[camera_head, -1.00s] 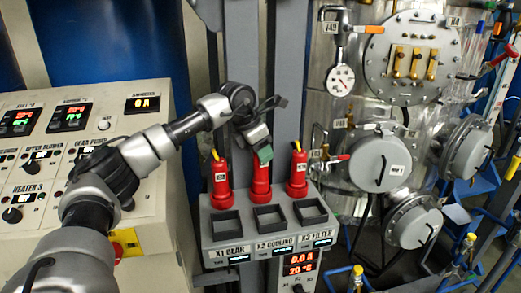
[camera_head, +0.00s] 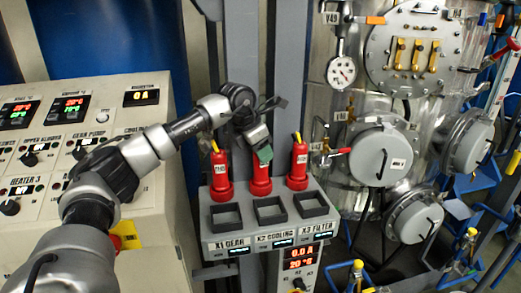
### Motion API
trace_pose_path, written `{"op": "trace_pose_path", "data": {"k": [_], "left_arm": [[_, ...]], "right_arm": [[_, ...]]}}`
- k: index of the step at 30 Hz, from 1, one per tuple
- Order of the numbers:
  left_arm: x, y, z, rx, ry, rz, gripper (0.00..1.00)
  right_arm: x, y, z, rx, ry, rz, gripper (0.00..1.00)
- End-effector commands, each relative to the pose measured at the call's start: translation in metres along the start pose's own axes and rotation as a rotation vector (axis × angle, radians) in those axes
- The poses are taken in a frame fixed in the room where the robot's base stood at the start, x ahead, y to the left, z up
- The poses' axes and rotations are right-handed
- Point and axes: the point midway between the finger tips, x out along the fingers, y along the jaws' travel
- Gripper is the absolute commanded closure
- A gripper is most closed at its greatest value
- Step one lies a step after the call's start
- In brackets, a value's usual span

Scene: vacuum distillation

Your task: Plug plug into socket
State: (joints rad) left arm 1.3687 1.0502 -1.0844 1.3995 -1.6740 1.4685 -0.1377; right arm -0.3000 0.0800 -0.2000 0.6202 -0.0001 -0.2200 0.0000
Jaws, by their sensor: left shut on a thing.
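Three red plugs stand upright in a row at the back of a grey socket box: a left plug (camera_head: 221,176), a middle plug (camera_head: 261,180) and a right plug (camera_head: 298,167). In front of them are three dark square sockets, labelled X1 Gear (camera_head: 226,216), X2 Cooling (camera_head: 269,210) and X3 Filter (camera_head: 311,204). My left gripper (camera_head: 262,148) is at the top of the middle plug and shut on it. The fingers partly hide that plug's top and its cable. My right gripper is not in view.
A sloped control panel (camera_head: 145,208) with displays and knobs stands at the left. A metal vessel with a gauge (camera_head: 341,71) and round flanges (camera_head: 381,158) stands at the right. A display unit (camera_head: 297,258) sits below the sockets.

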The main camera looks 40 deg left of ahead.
Motion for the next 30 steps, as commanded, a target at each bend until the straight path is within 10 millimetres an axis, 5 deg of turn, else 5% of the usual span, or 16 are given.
{"op": "trace_pose_path", "data": {"k": [7, 17, 30], "left_arm": [[0.0, 0.0, 0.0, 0.0, -0.002, 0.001, 0.28], [-0.003, 0.0, 0.0, 0.0, -0.001, 0.001, 0.28], [-0.082, 0.0, 0.0, 0.0, -0.006, 0.001, 0.28]], "right_arm": [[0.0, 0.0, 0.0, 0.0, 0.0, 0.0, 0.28], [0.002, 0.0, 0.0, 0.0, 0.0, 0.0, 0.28], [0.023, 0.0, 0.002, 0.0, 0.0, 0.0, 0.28]]}}
